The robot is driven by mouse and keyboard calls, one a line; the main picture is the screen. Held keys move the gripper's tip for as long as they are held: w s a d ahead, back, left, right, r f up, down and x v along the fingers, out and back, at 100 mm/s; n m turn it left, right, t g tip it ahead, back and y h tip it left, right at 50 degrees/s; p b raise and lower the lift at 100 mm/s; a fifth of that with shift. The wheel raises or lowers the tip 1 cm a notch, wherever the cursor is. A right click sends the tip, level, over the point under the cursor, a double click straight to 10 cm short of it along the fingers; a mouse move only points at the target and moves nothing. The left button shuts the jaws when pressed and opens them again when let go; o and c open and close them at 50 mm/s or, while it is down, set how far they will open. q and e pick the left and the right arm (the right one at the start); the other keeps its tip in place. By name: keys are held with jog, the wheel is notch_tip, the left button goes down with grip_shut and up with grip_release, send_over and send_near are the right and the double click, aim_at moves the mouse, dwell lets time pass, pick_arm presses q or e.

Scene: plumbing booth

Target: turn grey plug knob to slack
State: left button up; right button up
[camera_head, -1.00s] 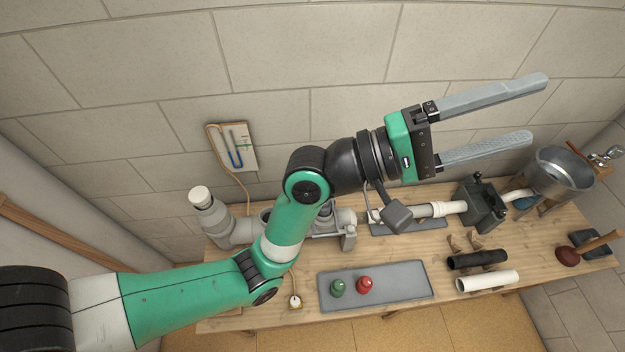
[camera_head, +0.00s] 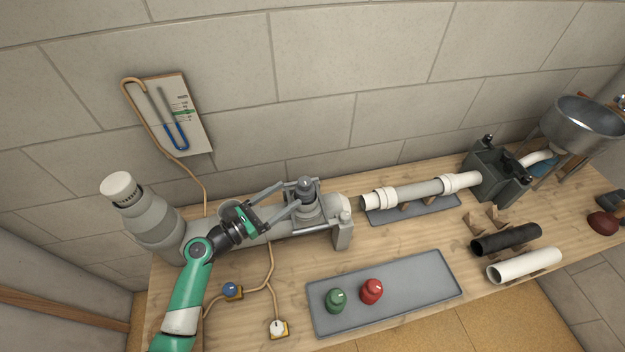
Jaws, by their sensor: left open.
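The grey plug knob (camera_head: 305,185) stands on top of a grey fitting at the right end of the large grey pipe assembly on the bench. My left gripper (camera_head: 294,193) reaches in from the left at the knob's height. Its two grey fingers are spread, one on the far side and one on the near side of the knob or its base. I cannot tell whether either finger touches it. The knob's lower part is partly hidden by the fingers. My right gripper is not in view.
A grey tray (camera_head: 408,312) with a green plug (camera_head: 336,300) and a red plug (camera_head: 371,291) lies in front. A blue knob (camera_head: 232,290) and a white knob (camera_head: 278,328) sit nearby. A white pipe (camera_head: 415,190) leads to a dark vise (camera_head: 498,178). A gauge board (camera_head: 178,115) hangs behind.

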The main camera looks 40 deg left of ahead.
aim_at(310, 179)
pick_arm(q)
jog(key=w+b, duration=0.1)
jog(key=w, duration=0.2)
jog(key=w+d, duration=0.1)
jog(key=w, duration=0.2)
jog(key=w+b, duration=0.1)
jog(key=w, duration=0.2)
jog(key=shift+w+d+b, duration=0.15)
jog(key=shift+w+b, duration=0.15)
jog(key=shift+w, duration=0.4)
grip_shut()
